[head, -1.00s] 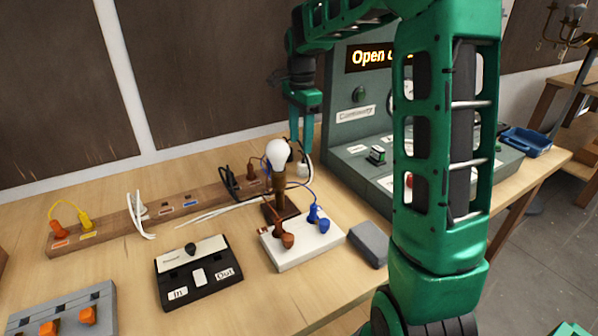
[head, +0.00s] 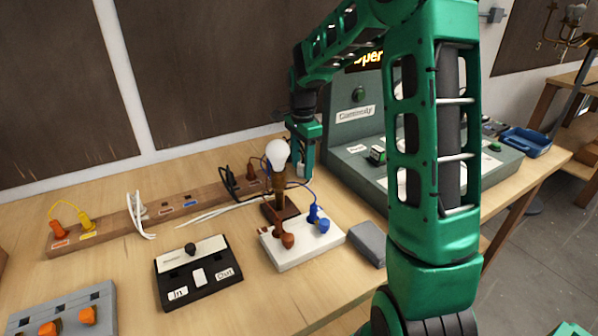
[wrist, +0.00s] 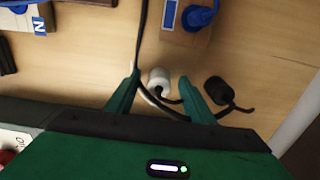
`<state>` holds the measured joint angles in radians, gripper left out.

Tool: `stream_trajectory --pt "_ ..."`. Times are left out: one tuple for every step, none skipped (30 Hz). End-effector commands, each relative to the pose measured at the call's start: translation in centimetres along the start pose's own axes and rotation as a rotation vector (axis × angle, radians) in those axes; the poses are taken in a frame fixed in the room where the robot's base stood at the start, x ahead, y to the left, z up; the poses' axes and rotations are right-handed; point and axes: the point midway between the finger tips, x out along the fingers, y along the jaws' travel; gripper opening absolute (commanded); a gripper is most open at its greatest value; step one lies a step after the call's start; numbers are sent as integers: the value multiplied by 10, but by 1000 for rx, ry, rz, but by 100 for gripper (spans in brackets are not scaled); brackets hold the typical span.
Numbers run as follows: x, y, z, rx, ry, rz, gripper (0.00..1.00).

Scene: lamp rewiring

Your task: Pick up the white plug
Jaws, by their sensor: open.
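A white plug (wrist: 158,80) with a cord lies on the table in the wrist view, between my spread fingers. My gripper (wrist: 160,77) is open around it, with a visible gap to the right finger; I cannot tell whether the left finger touches it. In the head view my gripper (head: 302,170) points down just behind the lamp bulb, low over the table. The plug there is mostly hidden by the fingers and the lamp.
A black plug (wrist: 217,91) lies just right of my right finger. A dark cord runs beside the left finger. The bulb lamp (head: 278,152) stands close in front, and a grey-green console (head: 350,150) rises to the right. A wooden socket strip (head: 110,228) lies left.

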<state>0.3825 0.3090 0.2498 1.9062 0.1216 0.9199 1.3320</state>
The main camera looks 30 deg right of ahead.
Motion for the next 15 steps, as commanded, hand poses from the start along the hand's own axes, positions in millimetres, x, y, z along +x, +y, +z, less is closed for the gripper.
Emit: stream_trajectory --pt "0 0 0 0 0 0 49" --pt "0 0 0 0 0 0 46" --pt "0 0 0 0 0 0 37" --pt "0 0 0 0 0 0 30" --pt "0 0 0 0 0 0 22" --pt "0 0 0 0 0 0 13" --pt "0 0 0 0 0 0 6" --pt "0 0 0 0 0 0 5" --pt "-1 0 0 0 0 -1 5" --pt "-1 0 0 0 0 -1 5" --pt "-1 0 0 0 0 -1 5" --pt "-1 0 0 0 0 -1 5" --pt "-1 0 0 0 0 -1 5" --pt "-1 0 0 0 0 -1 5" --pt "-1 0 0 0 0 -1 5"
